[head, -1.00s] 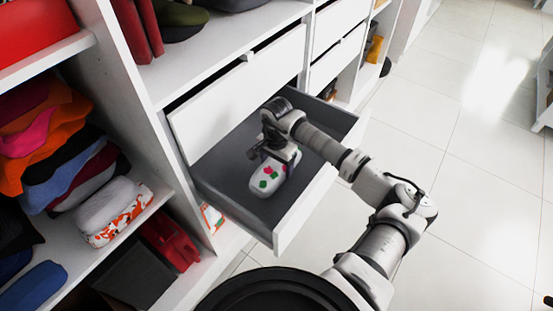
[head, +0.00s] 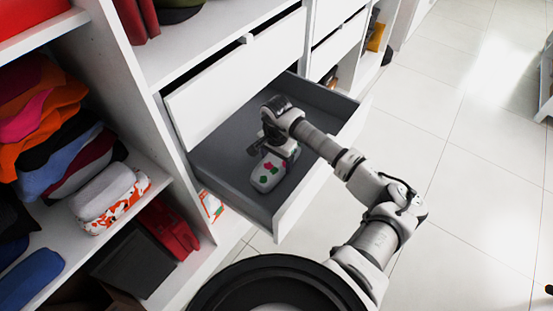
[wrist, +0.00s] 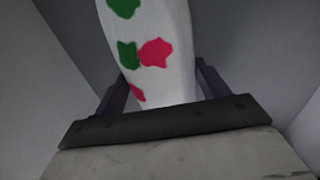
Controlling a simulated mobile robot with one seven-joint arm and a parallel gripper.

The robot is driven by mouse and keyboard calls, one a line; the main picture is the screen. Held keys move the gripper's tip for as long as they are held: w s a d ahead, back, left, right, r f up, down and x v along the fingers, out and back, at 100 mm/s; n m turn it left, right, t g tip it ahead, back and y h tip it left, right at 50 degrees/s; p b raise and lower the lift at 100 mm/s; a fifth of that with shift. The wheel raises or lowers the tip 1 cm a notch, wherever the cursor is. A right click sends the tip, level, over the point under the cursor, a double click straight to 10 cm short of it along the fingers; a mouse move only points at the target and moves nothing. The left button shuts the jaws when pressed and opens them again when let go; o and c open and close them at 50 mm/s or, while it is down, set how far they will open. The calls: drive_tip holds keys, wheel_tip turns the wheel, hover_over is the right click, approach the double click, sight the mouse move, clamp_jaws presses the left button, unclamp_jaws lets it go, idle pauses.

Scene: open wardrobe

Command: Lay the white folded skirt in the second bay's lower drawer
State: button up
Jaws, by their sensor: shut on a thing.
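The white folded skirt (head: 268,174), with green and red patches, is inside the open grey lower drawer (head: 222,163) in the head view. My gripper (head: 276,153) reaches down into the drawer and is shut on the skirt's far end. In the wrist view the skirt (wrist: 165,60) runs up between the two dark fingers of my gripper (wrist: 160,88). The gripper hides the skirt's far end. I cannot tell whether the skirt touches the drawer floor.
A closed white drawer (head: 235,85) is above the open one. To the left, shelves hold stacked clothes (head: 45,125), a rolled white and orange cloth (head: 108,195) and a red item (head: 168,228).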

sight(276, 159)
drive_tip(key=shift+f+b, duration=0.4)
drive_tip(key=shift+b, duration=0.05)
drive_tip(key=o, duration=0.8)
drive_tip(key=shift+c, duration=0.3)
drive_tip(key=shift+r, duration=0.1)
drive_tip(key=shift+r+p, duration=2)
drive_tip(key=shift+r, duration=2.45)
